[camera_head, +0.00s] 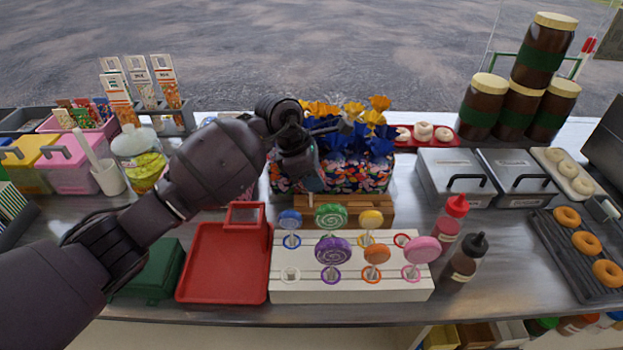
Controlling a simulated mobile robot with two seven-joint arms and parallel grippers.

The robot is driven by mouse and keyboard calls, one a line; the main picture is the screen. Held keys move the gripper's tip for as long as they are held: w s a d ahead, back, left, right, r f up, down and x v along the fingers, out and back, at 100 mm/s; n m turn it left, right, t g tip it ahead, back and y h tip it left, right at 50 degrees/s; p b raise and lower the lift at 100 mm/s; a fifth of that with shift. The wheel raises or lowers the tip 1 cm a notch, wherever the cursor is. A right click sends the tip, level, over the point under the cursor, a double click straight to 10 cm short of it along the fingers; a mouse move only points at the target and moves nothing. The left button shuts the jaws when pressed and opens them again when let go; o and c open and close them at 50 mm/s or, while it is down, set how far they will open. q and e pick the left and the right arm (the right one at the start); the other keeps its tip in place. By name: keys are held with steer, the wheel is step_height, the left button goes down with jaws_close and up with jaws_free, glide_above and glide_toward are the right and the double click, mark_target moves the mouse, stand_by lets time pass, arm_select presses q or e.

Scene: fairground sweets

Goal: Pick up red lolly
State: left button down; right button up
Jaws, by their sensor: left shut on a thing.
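My left arm reaches in from the left, and my left gripper (312,182) is over the front of a floral box (345,178). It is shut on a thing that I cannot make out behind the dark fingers. A white lolly stand (350,290) is in front, to the right of a red tray (222,270). It holds blue, green, yellow, purple, orange and pink lollies. Its red ring (402,240) and white ring (290,274) have no lolly. I see no red lolly clearly. My right gripper is out of view.
A wooden block (375,210) stands behind the stand. A red sauce bottle (450,222) and a dark bottle (467,258) stand close on its right. Stacked jars (517,108), metal bins (455,182) and a doughnut rack (565,262) fill the right.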

arm_select(q)
steer(key=shift+r, duration=0.1)
steer(key=shift+r, duration=0.25)
step_height(320, 180, up, 7)
steer(key=shift+f, duration=0.15)
step_height(320, 180, up, 19)
steer(key=p, duration=0.7)
steer(key=shift+p, duration=0.3)
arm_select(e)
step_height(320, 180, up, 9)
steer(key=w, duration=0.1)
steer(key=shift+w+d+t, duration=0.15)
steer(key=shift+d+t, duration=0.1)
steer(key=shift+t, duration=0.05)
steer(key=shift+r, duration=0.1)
